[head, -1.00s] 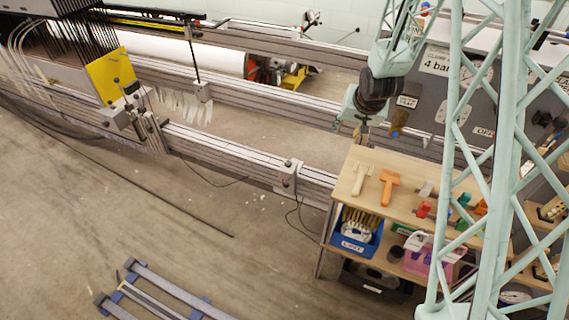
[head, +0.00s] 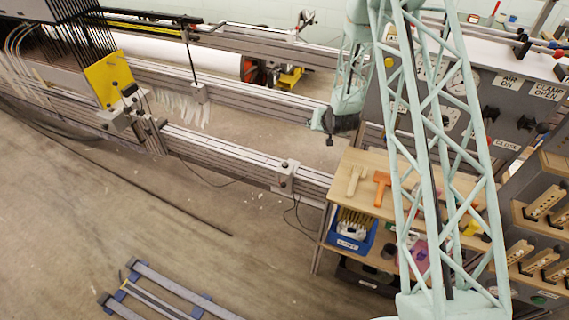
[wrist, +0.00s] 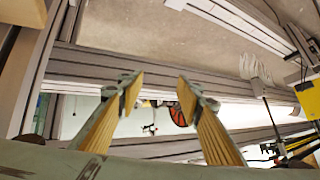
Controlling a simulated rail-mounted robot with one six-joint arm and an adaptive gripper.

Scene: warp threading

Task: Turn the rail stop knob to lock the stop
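A small grey block (head: 283,182) with a dark knob (head: 285,164) on top sits on the front rail in the head view; it looks like the rail stop, but no label confirms this. My gripper (head: 329,138) hangs above and to the right of this block, apart from it. In the wrist view my gripper (wrist: 158,92) is open, with its two tan-padded fingers spread and nothing between them. I cannot make out the knob in the wrist view.
A carriage with a yellow plate (head: 109,79) stands left on the rails. A wooden shelf (head: 345,160) with tools and bins stands right. A control panel (head: 515,105) is behind it.

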